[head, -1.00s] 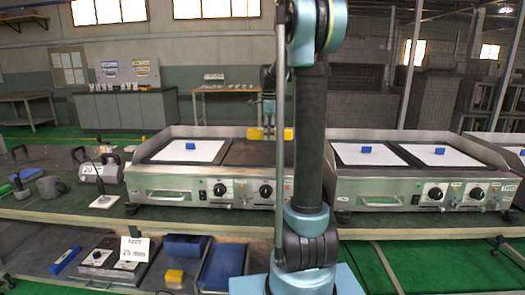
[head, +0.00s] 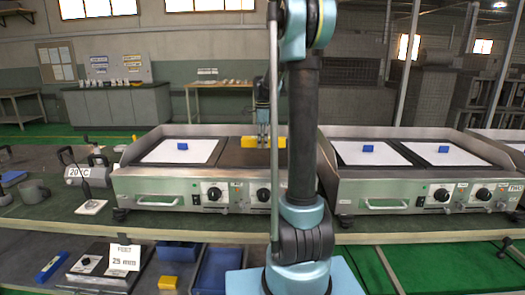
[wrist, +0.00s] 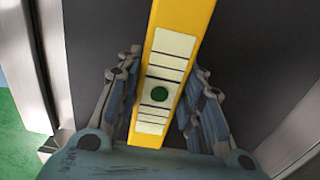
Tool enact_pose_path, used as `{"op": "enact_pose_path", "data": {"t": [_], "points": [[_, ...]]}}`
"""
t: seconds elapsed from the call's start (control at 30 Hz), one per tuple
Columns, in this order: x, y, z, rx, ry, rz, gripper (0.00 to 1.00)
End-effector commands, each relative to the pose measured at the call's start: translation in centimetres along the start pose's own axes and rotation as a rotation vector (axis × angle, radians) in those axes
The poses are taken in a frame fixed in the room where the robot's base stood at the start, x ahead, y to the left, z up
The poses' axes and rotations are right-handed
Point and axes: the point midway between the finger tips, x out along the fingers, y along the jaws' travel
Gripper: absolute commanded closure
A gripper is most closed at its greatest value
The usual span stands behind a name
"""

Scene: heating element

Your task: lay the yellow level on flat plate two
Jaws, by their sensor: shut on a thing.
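The yellow level (head: 249,142) is in my gripper (head: 264,143), over the bare dark plate (head: 240,157) of the left heating unit in the head view. In the wrist view the level (wrist: 180,35) runs lengthwise between the two fingers (wrist: 160,95), with its white scale and green dot facing up. The fingers are closed against its sides. Dark plate surface (wrist: 95,35) lies under it. I cannot tell whether the level touches the plate. My own arm hides the right end of the left unit.
The left unit's other plate bears a white sheet (head: 160,153) with a blue block (head: 182,146). The right unit (head: 410,180) has two white sheets, each with a blue block. A raised metal rim (wrist: 30,60) borders the dark plate.

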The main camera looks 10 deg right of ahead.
Motion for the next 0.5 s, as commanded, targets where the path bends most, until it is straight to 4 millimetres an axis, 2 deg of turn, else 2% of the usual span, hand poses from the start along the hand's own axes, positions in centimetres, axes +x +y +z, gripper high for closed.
{"op": "enact_pose_path", "data": {"t": [0.3, 0.5], "points": [[3.6, -0.1, -0.2, 0.003, 0.0, 0.0, 0.95], [3.7, 0.0, -0.3, 0.003, 0.0, 0.0, 0.95]]}}
